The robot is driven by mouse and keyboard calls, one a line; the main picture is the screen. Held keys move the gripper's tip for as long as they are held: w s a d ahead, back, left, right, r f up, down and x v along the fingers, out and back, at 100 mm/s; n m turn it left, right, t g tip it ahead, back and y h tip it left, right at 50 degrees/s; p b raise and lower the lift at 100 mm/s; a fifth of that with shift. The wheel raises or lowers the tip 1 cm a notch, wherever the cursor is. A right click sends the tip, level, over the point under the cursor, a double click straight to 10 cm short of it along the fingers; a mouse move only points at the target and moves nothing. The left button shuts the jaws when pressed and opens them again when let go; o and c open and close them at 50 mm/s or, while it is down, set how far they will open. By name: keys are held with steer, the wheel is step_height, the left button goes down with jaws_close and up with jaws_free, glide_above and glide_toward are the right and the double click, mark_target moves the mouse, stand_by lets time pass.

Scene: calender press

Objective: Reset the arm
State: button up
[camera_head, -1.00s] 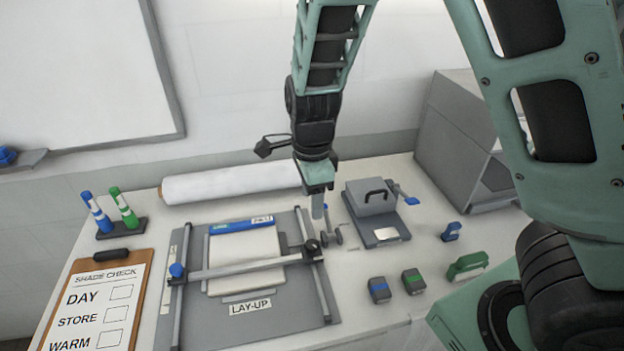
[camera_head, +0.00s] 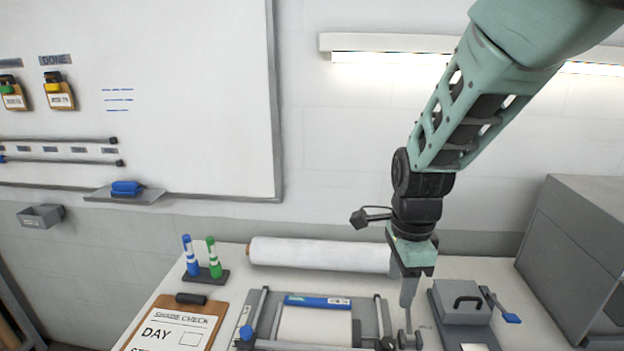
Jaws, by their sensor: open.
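My gripper (camera_head: 407,300) hangs from my green arm, pointing down over the bench, between the lay-up board and the grey press box. Its jaws are open, and I see nothing held in them. The lay-up board (camera_head: 370,310) with its blue-edged sheet stands just left of the gripper. The grey press box (camera_head: 461,301) with a black handle and a blue-tipped lever stands just right of it. Whether the fingertips touch anything below cannot be told.
A white roll (camera_head: 318,254) lies along the back of the bench. Blue and green markers (camera_head: 202,258) stand in a holder at left, behind a shade check clipboard (camera_head: 176,322). A large grey cabinet (camera_head: 575,255) fills the right. A whiteboard (camera_head: 190,90) hangs on the wall.

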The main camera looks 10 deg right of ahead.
steer(key=s+a+f+n+b, duration=0.2)
steer(key=s+a+n+b, duration=0.1)
steer(key=s+n, duration=0.7)
steer(key=s+a+f+n+b, duration=0.2)
steer(key=s+n+b, duration=0.4)
steer(key=s+n, duration=0.4)
steer(key=a+n, duration=0.1)
steer(key=n, duration=0.5)
steer(key=shift+f, duration=0.35)
